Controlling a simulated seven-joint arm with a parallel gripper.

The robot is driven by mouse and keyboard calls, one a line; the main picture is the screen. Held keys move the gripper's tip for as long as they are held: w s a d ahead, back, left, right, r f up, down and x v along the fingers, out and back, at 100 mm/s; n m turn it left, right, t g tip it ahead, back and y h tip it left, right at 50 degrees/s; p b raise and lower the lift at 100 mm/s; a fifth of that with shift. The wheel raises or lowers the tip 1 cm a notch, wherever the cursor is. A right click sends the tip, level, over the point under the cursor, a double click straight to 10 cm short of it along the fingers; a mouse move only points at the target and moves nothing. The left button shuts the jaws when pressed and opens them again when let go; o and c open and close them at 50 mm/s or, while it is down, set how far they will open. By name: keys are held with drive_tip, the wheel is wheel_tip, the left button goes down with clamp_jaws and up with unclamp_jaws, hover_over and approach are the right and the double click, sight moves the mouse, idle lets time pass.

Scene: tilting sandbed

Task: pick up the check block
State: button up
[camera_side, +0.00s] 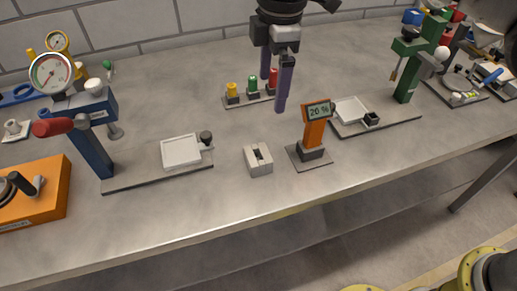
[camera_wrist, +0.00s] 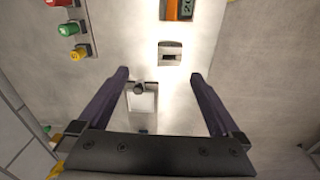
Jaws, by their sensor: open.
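The check block, which I take to be the small light-grey block with a dark slot in its top (camera_side: 258,159), sits upright on the bench between a white plate and an orange display stand. In the wrist view the block (camera_wrist: 171,54) lies just past the fingertips, near the upper middle. My gripper (camera_side: 273,92) is open and empty, pointing down above the bench, behind the block in the side view. Its two purple fingers (camera_wrist: 159,75) are spread wide in the wrist view, with the block beyond them and nothing between them touching.
The orange display stand (camera_side: 313,134) reading 20 % stands close right of the block. Left is the blue press (camera_side: 90,130) with its white plate (camera_side: 182,151). A strip with yellow, green and red knobs (camera_side: 250,98) lies behind. The green press (camera_side: 408,70) stands right.

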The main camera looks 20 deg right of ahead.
hover_over(258, 154)
drive_tip(key=s, duration=0.2)
wheel_tip(258, 154, down, 4)
drive_tip(key=f, duration=0.1)
drive_tip(key=shift+n+g, duration=0.3)
drive_tip(key=f, duration=1.2)
drive_tip(key=shift+w+a+f, duration=0.2)
drive_tip(key=shift+a, duration=0.05)
drive_tip(key=shift+r, duration=0.1)
clamp_jaws()
